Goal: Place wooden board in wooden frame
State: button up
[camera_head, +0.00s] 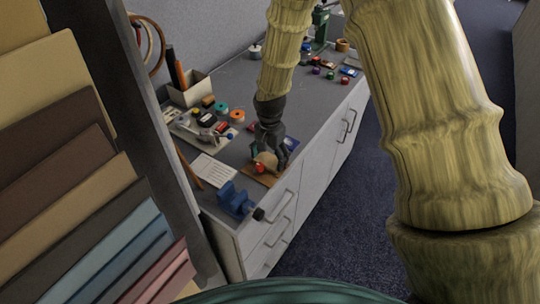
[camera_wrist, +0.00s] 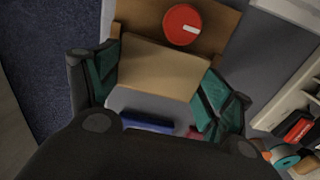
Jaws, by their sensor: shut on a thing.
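My gripper (camera_head: 268,143) is low over the near part of the grey bench top. In the wrist view my gripper (camera_wrist: 160,65) has its two green-padded fingers shut on the opposite sides of a light tan wooden board (camera_wrist: 155,70). The board also shows in the head view (camera_head: 267,158), under the fingers. A darker brown flat wooden piece (camera_head: 258,178), perhaps the wooden frame, lies at the bench edge and also shows in the wrist view (camera_wrist: 222,24). Whether the board touches it cannot be told. A red round thing with a white mark (camera_wrist: 182,25) is beside the board.
A blue vise (camera_head: 235,199) stands at the near bench corner, with a white sheet (camera_head: 212,169) behind it. A tray of tapes and small items (camera_head: 198,131) and a box with pens (camera_head: 190,91) are to the left. Small coloured items lie farther back. Drawers front the bench.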

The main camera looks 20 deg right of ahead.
aim_at(270, 159)
jog(key=o, duration=1)
jog(key=shift+f, duration=0.1)
jog(key=shift+r+b, duration=1.1)
jog(key=shift+r, duration=5)
